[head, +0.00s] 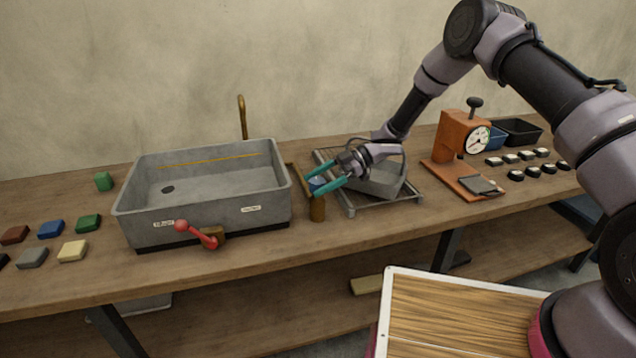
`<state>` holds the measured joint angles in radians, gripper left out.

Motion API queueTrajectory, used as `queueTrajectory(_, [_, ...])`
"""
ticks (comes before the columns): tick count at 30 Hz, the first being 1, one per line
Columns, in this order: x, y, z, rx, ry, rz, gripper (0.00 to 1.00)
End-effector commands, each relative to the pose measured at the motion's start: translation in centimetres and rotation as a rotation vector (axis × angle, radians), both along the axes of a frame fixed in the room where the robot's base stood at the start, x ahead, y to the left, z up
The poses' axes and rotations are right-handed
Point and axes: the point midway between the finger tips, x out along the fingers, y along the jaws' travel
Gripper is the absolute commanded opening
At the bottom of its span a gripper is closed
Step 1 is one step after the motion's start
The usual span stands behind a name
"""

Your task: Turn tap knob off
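A brass post with a blue knob (316,182) on top stands just right of the grey basin (205,205); the brass body (317,208) shows below. My gripper (313,184) has teal fingers, spread apart, reaching in from the right at the blue knob's height. The knob shows between the fingertips; I cannot tell whether they touch it. A curved brass spout (242,117) rises behind the basin. A red lever (197,234) on a brass fitting sits at the basin's front. No water stream is visible.
A wire rack (350,208) holding a grey container (378,182) lies right of the knob, under my wrist. An orange dial press (458,135) stands farther right. Coloured blocks (73,250) lie at the left. The table's front strip is mostly clear.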

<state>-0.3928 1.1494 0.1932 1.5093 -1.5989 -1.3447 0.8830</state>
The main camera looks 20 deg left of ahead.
Motion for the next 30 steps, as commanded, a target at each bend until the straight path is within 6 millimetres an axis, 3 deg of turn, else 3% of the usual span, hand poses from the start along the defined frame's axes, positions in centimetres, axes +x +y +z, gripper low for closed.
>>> queueTrajectory(8, [0.4, -0.6, 0.4, 0.001, 0.0, 0.0, 0.87])
queueTrajectory(21, [4.7, -6.8, 3.4, 0.001, -0.001, -0.002, 0.87])
queueTrajectory(30, [5.7, -8.2, 4.1, 0.0, 0.0, 0.001, 0.87])
